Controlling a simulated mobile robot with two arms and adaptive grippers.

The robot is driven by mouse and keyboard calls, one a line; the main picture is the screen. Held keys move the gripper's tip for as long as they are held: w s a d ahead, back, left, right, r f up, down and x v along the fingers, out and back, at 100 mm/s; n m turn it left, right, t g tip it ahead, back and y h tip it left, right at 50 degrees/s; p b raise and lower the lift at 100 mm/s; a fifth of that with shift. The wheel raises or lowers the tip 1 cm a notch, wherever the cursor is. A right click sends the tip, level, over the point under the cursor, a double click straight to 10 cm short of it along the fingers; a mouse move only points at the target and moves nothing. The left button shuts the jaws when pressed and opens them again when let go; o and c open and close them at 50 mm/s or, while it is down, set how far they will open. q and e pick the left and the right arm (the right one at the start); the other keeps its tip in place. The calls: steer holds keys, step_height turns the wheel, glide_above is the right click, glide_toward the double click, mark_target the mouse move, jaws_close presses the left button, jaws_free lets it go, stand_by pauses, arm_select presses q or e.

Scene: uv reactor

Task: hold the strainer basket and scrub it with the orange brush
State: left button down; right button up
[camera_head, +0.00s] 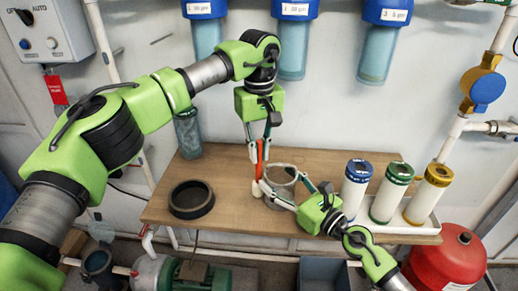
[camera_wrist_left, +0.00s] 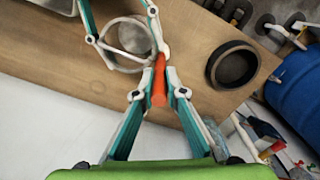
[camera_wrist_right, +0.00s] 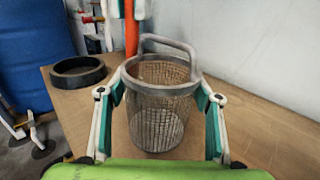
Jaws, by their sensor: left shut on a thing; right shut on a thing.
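The strainer basket (camera_head: 281,174) is a grey mesh cup with a metal rim and a looped handle, upright over the wooden bench. In the right wrist view the basket (camera_wrist_right: 157,115) sits between the fingers of my right gripper (camera_wrist_right: 158,92), which is shut around its sides. My left gripper (camera_head: 261,139) is above and points down, shut on the orange brush (camera_head: 260,153). The brush (camera_wrist_left: 158,88) is held upright beside the basket, at its left in the head view. Its lower end is pale and close to the basket wall; I cannot tell whether they touch.
A black ring (camera_head: 191,199) lies on the bench (camera_head: 230,215) at the left. Three white cartridges with blue (camera_head: 355,187), green (camera_head: 389,193) and yellow (camera_head: 427,195) caps stand in a tray at the right. Blue-topped filter housings (camera_head: 291,50) hang on the wall behind.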

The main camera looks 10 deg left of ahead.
mark_target(259, 141)
arm_select(q)
steer(key=shift+a, duration=0.15)
arm_select(e)
steer(key=shift+a, duration=0.1)
arm_select(q)
steer(key=shift+r, duration=1.75)
steer(key=shift+f, duration=0.1)
steer(key=shift+d+f, duration=0.2)
steer(key=shift+f, duration=0.4)
